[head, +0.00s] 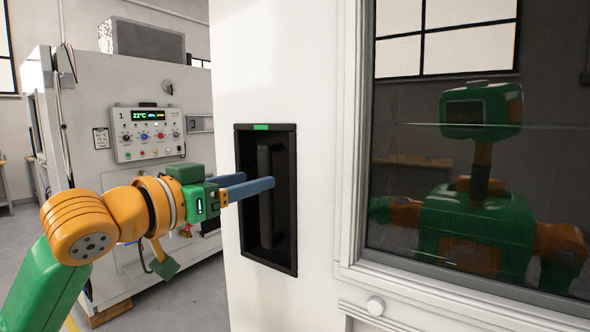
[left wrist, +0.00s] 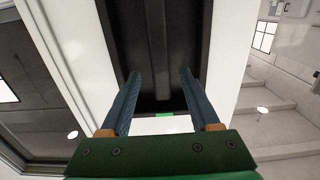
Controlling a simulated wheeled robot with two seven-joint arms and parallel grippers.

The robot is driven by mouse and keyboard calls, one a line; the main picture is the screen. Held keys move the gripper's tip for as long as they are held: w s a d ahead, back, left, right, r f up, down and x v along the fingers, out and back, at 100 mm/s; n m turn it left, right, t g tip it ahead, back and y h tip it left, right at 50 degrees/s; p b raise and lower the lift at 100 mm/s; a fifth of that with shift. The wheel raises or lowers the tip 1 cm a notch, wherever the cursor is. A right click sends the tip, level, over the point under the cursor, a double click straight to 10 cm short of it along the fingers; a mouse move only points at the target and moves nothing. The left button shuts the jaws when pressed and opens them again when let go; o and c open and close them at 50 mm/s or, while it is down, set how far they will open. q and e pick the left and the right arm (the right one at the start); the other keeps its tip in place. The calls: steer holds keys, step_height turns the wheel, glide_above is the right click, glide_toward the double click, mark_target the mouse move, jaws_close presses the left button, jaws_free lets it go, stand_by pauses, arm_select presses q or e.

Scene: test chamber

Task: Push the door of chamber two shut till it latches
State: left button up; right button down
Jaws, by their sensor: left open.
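The white door (head: 315,110), which bears no visible number, fills the middle of the head view, with a dark window (head: 400,180) to the right. A black recessed handle pocket (head: 286,250) with a vertical dark bar (head: 265,220) and a green light (head: 261,127) at its top is set in it. My left gripper (head: 259,180) is open, its two blue fingers reaching into the pocket. In the left wrist view the fingers (left wrist: 160,73) point to either side of the bar (left wrist: 155,35); I cannot tell whether they touch it. The door's latch is hidden. My right gripper is out of view.
Another white chamber, marked 1, with a control panel (head: 147,132) stands behind at the left. A grey box (head: 140,38) sits on top of it. The window shows my reflection.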

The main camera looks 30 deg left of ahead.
mark_target(262, 172)
arm_select(q)
steer(key=shift+w+d+r, duration=0.1)
steer(key=shift+w+r, duration=0.05)
steer(key=shift+w, duration=0.5)
steer(key=w+r+p, duration=0.1)
steer(key=p, duration=0.2)
steer(key=shift+w+r, duration=0.1)
steer(key=shift+r, duration=0.05)
steer(key=w, duration=0.1)
steer(key=w+f, duration=0.1)
steer(key=w, duration=0.1)
steer(key=shift+d, duration=0.1)
steer(key=shift+s, duration=0.3)
steer(key=c, duration=0.6)
jaws_close()
steer(key=shift+r, duration=0.1)
